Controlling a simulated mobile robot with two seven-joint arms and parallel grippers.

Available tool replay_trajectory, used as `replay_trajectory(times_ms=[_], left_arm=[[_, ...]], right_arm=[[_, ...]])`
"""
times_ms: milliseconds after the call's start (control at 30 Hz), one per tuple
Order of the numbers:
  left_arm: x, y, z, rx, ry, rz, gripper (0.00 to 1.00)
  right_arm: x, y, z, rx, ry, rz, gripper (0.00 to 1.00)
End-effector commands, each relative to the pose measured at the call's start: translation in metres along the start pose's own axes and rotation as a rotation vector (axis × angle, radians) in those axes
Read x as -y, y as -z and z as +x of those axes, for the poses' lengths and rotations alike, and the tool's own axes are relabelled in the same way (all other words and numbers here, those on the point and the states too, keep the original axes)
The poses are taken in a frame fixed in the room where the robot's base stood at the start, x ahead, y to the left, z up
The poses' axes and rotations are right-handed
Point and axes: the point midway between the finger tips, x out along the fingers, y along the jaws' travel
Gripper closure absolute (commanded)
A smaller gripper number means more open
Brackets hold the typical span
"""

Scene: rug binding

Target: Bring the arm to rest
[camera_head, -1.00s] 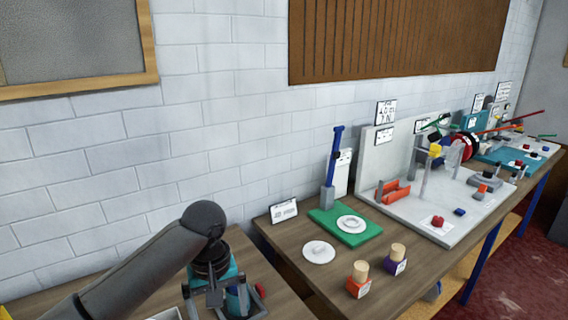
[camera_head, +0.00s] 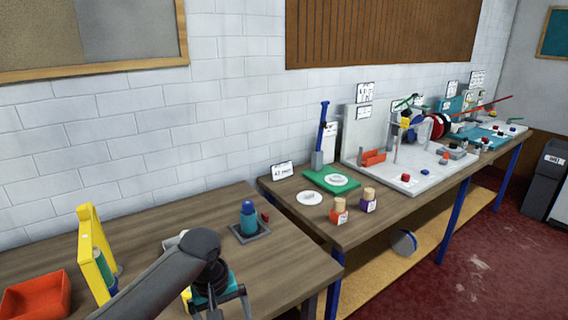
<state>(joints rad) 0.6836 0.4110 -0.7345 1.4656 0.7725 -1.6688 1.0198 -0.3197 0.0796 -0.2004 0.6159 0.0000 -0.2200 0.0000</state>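One of my arms comes in from the bottom left in the head view. Its gripper (camera_head: 222,304) points down near the front edge of the near table (camera_head: 150,232), cut off by the bottom of the picture. Two fingers show spread apart below the dark wrist, with nothing seen held between them. A blue and teal bottle (camera_head: 248,218) stands upright on a dark grey square tray (camera_head: 250,233) beyond the gripper, apart from it. My other gripper is not in view.
A red-orange bin (camera_head: 36,298) and a yellow frame (camera_head: 94,262) stand at the left. The right table holds a green board (camera_head: 331,180), two small wood-topped blocks (camera_head: 339,212) and a grey board with parts.

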Motion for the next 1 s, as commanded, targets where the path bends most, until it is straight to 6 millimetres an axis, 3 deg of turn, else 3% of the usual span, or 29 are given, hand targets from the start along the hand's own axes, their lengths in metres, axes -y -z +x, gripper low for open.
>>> replay_trajectory(times_ms=[33,200,367,467,600,800,900,1000], left_arm=[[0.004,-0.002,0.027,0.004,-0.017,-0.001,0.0],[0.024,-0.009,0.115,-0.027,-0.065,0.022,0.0],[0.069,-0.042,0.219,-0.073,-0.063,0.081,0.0],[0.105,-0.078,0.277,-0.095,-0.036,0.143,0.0],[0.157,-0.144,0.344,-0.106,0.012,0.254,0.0],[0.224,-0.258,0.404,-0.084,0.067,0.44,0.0],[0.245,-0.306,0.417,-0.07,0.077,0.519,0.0],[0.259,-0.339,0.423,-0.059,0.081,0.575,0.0]], right_arm=[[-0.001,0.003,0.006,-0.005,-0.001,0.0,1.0],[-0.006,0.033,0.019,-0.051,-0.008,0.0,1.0],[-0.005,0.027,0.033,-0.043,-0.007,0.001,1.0],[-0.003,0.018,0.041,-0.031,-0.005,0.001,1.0],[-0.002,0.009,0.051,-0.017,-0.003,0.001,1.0],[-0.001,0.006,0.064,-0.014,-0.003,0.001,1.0],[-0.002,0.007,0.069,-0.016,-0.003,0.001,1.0],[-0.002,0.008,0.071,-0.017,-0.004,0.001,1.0]])
